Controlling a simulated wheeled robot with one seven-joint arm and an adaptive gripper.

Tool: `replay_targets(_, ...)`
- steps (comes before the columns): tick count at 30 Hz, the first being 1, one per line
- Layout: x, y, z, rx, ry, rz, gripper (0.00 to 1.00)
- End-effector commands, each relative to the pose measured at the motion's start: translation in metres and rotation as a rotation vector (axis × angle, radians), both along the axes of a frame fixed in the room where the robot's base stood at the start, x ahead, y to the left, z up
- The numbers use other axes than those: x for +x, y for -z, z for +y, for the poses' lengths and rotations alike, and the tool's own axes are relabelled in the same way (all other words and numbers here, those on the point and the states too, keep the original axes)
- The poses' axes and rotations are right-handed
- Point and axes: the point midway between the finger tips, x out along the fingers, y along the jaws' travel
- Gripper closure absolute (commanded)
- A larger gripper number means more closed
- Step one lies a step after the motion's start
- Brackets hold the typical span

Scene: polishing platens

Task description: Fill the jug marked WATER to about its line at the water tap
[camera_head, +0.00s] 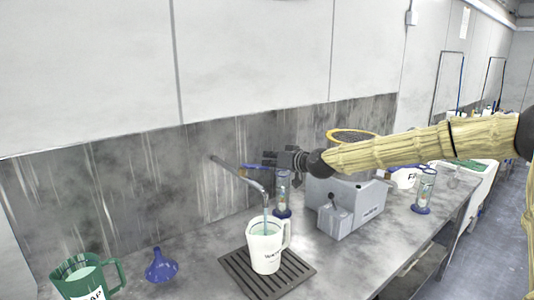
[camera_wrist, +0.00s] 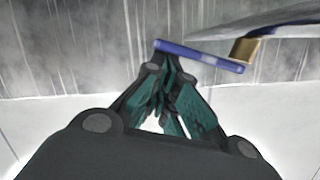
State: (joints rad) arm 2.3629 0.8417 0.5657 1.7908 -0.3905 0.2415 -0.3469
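The white jug (camera_head: 266,250), with dark lettering too small to read surely, stands upright on a slatted drain grate (camera_head: 240,268) under the tap spout (camera_head: 246,177). A bluish water stream (camera_head: 266,219) runs from the spout into its mouth. Its water level and line cannot be made out. The tap's blue lever (camera_wrist: 198,56) crosses just beyond my fingertips in the wrist view. My gripper (camera_wrist: 170,78) has its fingers drawn together at the lever, with nothing clearly held between them. In the head view my gripper (camera_head: 268,160) is behind and above the jug, beside the spout.
A green jug (camera_head: 88,280) and a blue funnel (camera_head: 160,267) stand at the left. A grey machine (camera_head: 345,205) stands right of the jug. Blue-based clear cylinders (camera_head: 283,195) (camera_head: 424,192) flank the machine. The bench front is clear right of the grate.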

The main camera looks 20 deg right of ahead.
Motion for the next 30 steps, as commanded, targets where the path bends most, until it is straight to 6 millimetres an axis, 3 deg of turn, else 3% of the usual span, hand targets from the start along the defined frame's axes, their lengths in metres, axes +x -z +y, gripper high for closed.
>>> replay_targets(5,0.002,-0.013,-0.002,0.000,-0.002,-0.001,1.00)
replay_targets(11,0.004,-0.042,-0.007,0.000,-0.007,-0.001,1.00)
replay_targets(30,-0.052,-0.053,-0.033,0.001,-0.006,-0.002,1.00)
